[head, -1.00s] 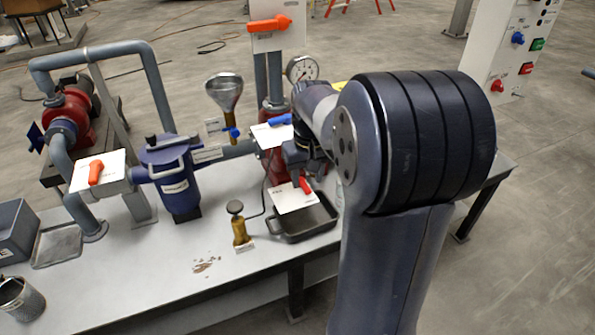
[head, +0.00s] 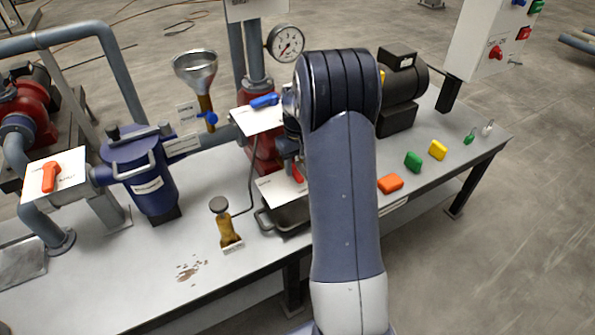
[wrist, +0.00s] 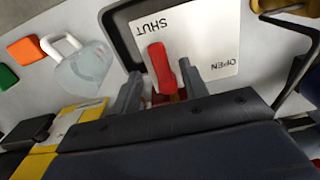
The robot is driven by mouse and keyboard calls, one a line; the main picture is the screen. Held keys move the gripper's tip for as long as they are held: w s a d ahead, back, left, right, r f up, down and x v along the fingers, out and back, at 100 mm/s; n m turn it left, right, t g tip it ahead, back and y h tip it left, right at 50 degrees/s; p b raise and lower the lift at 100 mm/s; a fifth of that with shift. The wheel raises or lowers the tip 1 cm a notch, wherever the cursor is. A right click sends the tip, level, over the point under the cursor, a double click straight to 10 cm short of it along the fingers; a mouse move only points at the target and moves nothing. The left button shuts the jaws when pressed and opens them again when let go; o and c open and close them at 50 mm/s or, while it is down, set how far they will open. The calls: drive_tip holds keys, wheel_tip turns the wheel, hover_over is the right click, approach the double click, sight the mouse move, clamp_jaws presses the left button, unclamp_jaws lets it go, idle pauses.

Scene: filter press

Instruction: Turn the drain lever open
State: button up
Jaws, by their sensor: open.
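The drain lever is a red handle (wrist: 160,68) in front of a white plate (wrist: 205,45) marked SHUT and OPEN. In the wrist view the handle stands nearly upright, tilted slightly toward the SHUT word. My gripper (wrist: 160,84) is open, with one dark finger on each side of the handle's lower part; I cannot tell whether either finger touches it. In the head view the red lever (head: 297,173) shows only partly beside my arm, above its white plate (head: 278,187). My arm hides most of the gripper there.
A dark tray (head: 285,218) sits under the plate. A clear jug (wrist: 85,65) is left of the gripper in the wrist view. Coloured blocks (head: 413,161) lie right of my arm.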

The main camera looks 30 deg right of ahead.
sight(295, 174)
drive_tip(key=shift+f, duration=1.45)
drive_tip(key=shift+c, duration=0.3)
clamp_jaws()
